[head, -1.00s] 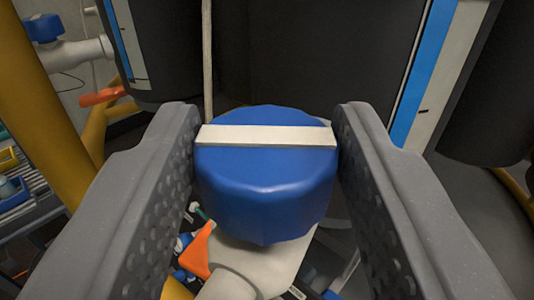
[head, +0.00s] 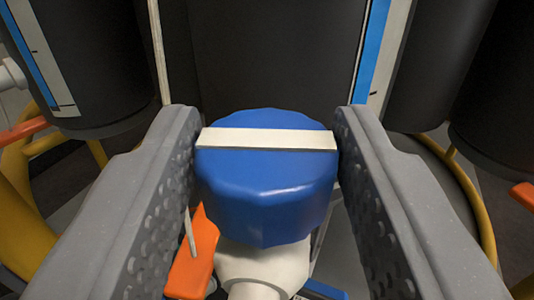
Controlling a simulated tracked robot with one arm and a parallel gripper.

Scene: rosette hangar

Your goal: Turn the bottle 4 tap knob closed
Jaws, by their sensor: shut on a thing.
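A blue tap knob (head: 265,195) with a white bar (head: 266,139) across its top sits in the middle of the head view. The bar runs nearly level from left to right. My gripper (head: 266,165) is shut on the knob, one grey jaw against each side. Below the knob is the white tap body (head: 262,268), with an orange lever (head: 194,262) to its lower left. No number shows, so I cannot tell from the picture which bottle this tap belongs to.
A large black bottle (head: 275,60) stands right behind the knob. Other black bottles stand at left (head: 95,60) and right (head: 440,60). Yellow rails (head: 480,210) curve at the right side, and more yellow tubing (head: 20,215) is at the left.

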